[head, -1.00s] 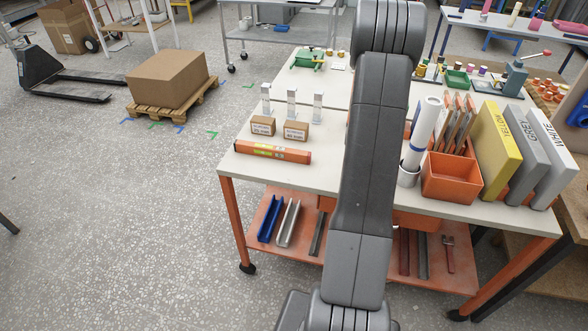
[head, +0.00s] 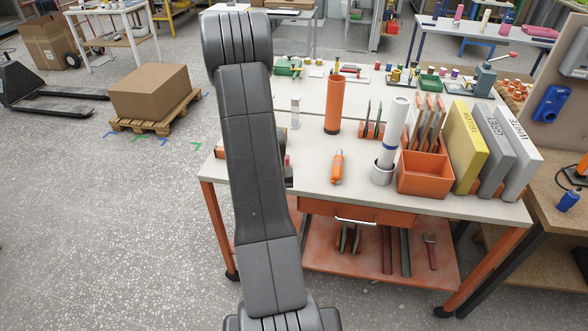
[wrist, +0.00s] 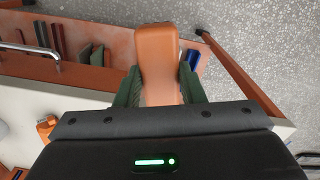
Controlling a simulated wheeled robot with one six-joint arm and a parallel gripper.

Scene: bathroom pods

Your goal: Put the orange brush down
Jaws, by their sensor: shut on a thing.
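My gripper (wrist: 160,78) is in the wrist view, its two green fingers shut on the sides of the orange brush (wrist: 158,50). The brush shows as a rounded orange-brown block sticking out past the fingers; its bristles cannot be made out. Behind it in the picture are the table's front edge, the lower shelf and the floor, so it hangs near the table's front left corner. In the head view my arm hides both gripper and brush. The white table top (head: 300,178) is below; its left part is mostly hidden by my arm.
On the table stand an orange tube (head: 335,104), an orange-handled tool (head: 337,167), a white roll in a metal cup (head: 383,173), an orange bin (head: 424,176) and yellow (head: 466,148) and grey binders. The table's front middle is partly bare. The lower shelf (head: 350,268) holds several bars.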

